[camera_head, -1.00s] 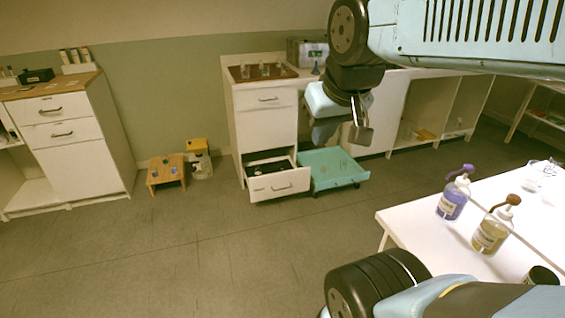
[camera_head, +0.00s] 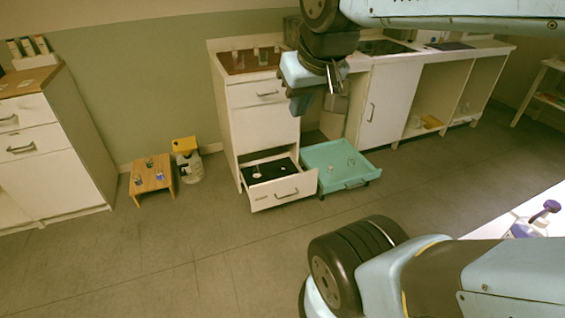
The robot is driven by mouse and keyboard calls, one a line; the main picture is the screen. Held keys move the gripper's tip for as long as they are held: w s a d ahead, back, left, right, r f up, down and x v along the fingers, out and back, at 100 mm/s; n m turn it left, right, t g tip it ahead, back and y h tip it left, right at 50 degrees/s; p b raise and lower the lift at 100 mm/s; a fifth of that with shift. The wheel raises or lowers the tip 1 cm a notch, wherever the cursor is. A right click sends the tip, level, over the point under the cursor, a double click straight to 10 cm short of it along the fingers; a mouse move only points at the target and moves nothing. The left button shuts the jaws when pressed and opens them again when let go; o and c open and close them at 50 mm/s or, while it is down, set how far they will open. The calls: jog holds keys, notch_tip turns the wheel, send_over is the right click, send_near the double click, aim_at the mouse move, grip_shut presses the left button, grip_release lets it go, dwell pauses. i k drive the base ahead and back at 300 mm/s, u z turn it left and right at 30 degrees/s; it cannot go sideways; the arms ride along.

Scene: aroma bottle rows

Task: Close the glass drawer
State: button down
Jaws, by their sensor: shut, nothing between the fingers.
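Two drawers stand open low down at the back. A white drawer (camera_head: 285,192) with a dark lining is pulled out from the bottom of the white cabinet (camera_head: 262,127); small items lie inside it. A teal drawer or tray (camera_head: 345,176) sticks out just to its right, with small clear glass-like pieces in it. I cannot tell from the picture which one is the glass drawer. My gripper (camera_head: 334,82) hangs at the upper middle, overlapping the cabinet in the picture and well apart from both drawers. It is shut and empty.
A small wooden stool (camera_head: 151,176) and a yellow-topped container (camera_head: 187,158) stand left of the cabinet. Another white cabinet (camera_head: 52,148) is at the left. A white table with a purple-topped bottle (camera_head: 536,222) is at the right. The floor in front of the drawers is clear.

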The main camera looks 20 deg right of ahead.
aim_at(281, 180)
jog(key=u, duration=0.05)
jog(key=i, duration=1)
jog(key=z, duration=0.2)
